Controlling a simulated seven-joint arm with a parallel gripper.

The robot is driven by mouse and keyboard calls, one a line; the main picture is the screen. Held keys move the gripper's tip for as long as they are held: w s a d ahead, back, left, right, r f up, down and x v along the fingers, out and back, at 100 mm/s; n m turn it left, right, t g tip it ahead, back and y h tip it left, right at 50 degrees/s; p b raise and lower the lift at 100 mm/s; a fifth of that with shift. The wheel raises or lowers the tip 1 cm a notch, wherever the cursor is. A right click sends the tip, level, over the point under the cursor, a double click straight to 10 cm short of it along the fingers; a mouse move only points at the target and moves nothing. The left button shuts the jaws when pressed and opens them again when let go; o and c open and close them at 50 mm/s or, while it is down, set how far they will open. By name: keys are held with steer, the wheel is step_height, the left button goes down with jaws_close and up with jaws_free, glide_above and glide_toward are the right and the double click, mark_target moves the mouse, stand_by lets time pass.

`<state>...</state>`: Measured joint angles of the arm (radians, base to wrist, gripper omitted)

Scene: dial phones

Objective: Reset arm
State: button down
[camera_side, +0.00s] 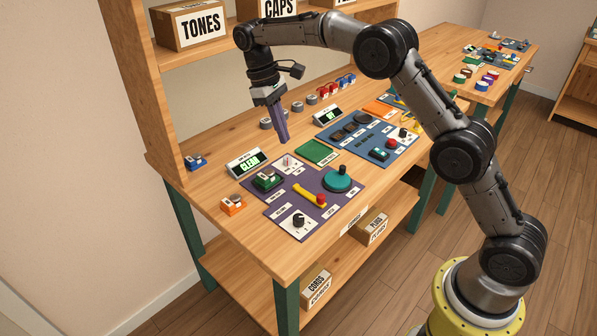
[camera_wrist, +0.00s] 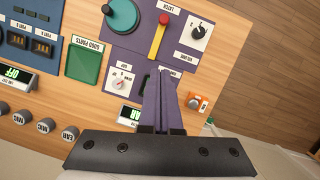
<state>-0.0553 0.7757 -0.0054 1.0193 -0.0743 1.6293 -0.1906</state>
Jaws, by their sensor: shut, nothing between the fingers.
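My gripper (camera_side: 283,139) points down above the back edge of the purple panel (camera_side: 325,207), with its purple fingers together and nothing between them. In the wrist view the shut fingers (camera_wrist: 163,74) cover part of the panel. The panel carries a teal round dial (camera_side: 337,180), a yellow lever with a red end (camera_side: 309,195), a white plate with a black knob (camera_side: 298,221) and a green block (camera_side: 267,181). A white switch plate (camera_side: 287,163) lies just below the fingertips, and the fingers look apart from it.
A lit display (camera_side: 246,163) stands left of the panel, and an orange block (camera_side: 233,205) sits near the table edge. A green tray (camera_side: 317,152) and a blue panel (camera_side: 368,138) lie to the right. Shelf boxes, including a TONES box (camera_side: 188,25), stand behind my arm.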

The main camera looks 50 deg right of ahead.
steer(key=s+d+r+t, duration=0.1)
steer(key=s+r, duration=0.3)
steer(key=r, duration=0.3)
steer(key=s+r+t, duration=0.1)
steer(key=s+r, duration=0.4)
steer(key=r, duration=0.2)
steer(key=s+r+t, duration=0.3)
steer(key=s+r, duration=0.1)
steer(key=s, duration=0.7)
steer(key=s+f+m+t, duration=0.2)
steer(key=s+f, duration=0.1)
steer(key=s, duration=0.8)
steer(key=s+f+t+y, duration=0.1)
steer(key=s+f, duration=0.2)
steer(key=f, duration=0.4)
steer(key=shift+s+f+m+t, duration=0.2)
steer(key=shift+f+m+t, duration=0.1)
steer(key=shift+m, duration=0.1)
